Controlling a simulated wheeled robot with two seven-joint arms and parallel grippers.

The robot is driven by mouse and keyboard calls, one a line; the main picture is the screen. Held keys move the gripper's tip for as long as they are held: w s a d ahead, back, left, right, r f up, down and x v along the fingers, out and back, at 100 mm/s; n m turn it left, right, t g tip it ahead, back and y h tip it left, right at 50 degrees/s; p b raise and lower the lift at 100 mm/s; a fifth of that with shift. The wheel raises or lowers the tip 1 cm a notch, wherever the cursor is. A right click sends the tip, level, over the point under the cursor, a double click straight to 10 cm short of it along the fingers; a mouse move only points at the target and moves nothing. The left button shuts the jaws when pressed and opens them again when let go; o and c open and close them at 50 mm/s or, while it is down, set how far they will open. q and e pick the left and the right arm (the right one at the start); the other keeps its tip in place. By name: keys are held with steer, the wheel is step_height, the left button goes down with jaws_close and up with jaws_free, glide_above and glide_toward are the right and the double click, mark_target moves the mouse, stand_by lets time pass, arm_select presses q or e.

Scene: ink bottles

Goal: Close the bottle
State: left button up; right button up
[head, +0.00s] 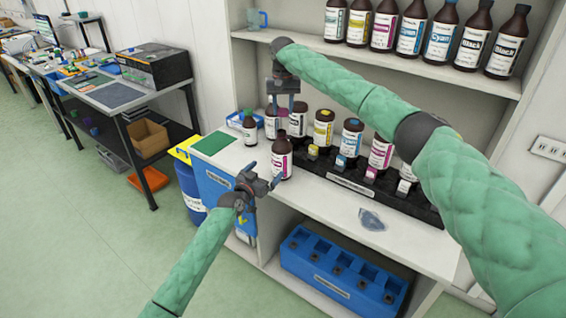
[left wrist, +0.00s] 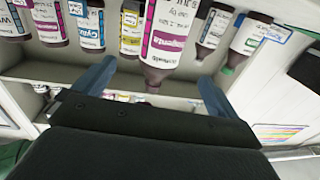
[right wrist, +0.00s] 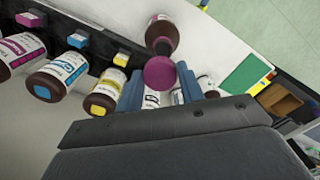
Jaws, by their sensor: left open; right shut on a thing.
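The open magenta-labelled brown bottle (head: 282,163) stands upright near the counter's front edge. In the left wrist view the bottle (left wrist: 170,30) appears upside down, ahead of the fingers. My left gripper (head: 264,176) is open, low beside the bottle, its fingers pointing toward it. Whether they touch it is unclear. My right gripper (head: 283,104) points down above the counter, behind and higher than the bottle. It is shut on a round magenta cap (right wrist: 160,73), apart from the bottle, whose bare neck (right wrist: 162,46) shows in the right wrist view.
Several ink bottles (head: 352,135) stand behind a black rack (head: 345,182) with coloured blocks. A green mat (head: 214,143) lies at the counter's left end. A clear bluish object (head: 372,219) lies at front right. More bottles (head: 410,28) stand on the upper shelf.

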steer(key=shift+a, duration=0.3)
arm_select(q)
steer(key=x, duration=1.2)
steer(key=shift+a, duration=0.2)
steer(key=c, duration=1.5)
steer(key=shift+o, duration=0.2)
arm_select(e)
glide_above(281, 132)
steer(key=shift+w+f, duration=0.15)
steer(key=shift+f, duration=2.3)
steer(key=shift+f, duration=0.1)
steer(key=shift+f, duration=0.8)
steer(key=shift+f, duration=0.55)
